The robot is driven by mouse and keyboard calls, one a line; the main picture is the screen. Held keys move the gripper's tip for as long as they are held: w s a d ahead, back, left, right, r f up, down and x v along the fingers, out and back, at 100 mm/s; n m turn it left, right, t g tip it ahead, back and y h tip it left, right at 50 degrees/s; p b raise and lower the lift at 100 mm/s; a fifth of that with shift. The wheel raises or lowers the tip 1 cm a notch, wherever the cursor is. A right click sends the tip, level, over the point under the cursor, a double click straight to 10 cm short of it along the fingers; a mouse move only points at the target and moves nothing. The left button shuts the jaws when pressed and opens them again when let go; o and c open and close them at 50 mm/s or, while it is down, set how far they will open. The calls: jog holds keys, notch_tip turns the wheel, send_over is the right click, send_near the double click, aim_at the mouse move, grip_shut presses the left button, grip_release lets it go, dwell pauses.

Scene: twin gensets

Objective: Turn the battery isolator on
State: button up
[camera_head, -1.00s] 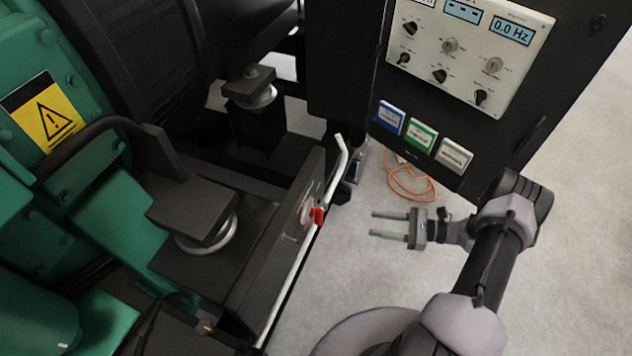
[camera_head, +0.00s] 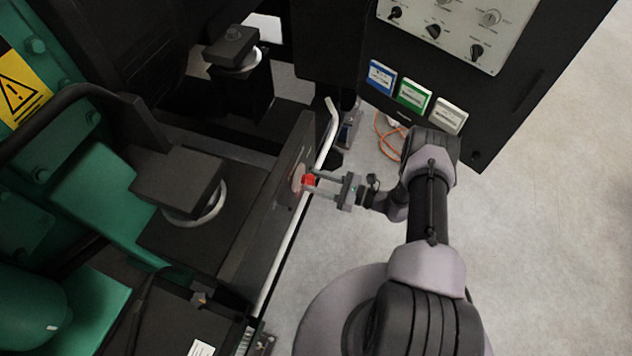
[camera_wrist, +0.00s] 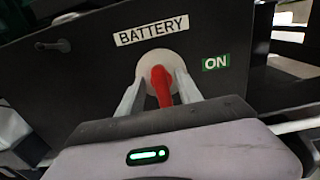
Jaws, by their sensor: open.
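The battery isolator is a red handle (camera_wrist: 162,86) on a pale round plate (camera_wrist: 158,62), set in a dark panel (camera_wrist: 90,75). A white BATTERY label (camera_wrist: 151,30) is above it and a green ON label (camera_wrist: 215,62) to its right. In the wrist view the handle points down, with its lower end slightly right. In the head view the red handle (camera_head: 308,181) is on the side of the genset frame. My gripper (camera_wrist: 158,92) is open, with one finger on each side of the handle. I cannot tell whether the fingers touch it.
A white rail (camera_head: 287,247) runs along the frame close to my gripper. A black control cabinet (camera_head: 490,110) stands at the upper right. An orange cable (camera_head: 384,140) lies on the floor below it. The grey floor (camera_head: 560,200) at the right is clear.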

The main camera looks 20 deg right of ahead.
jog(key=shift+w+a, duration=0.1)
jog(key=shift+a, duration=0.05)
grip_shut()
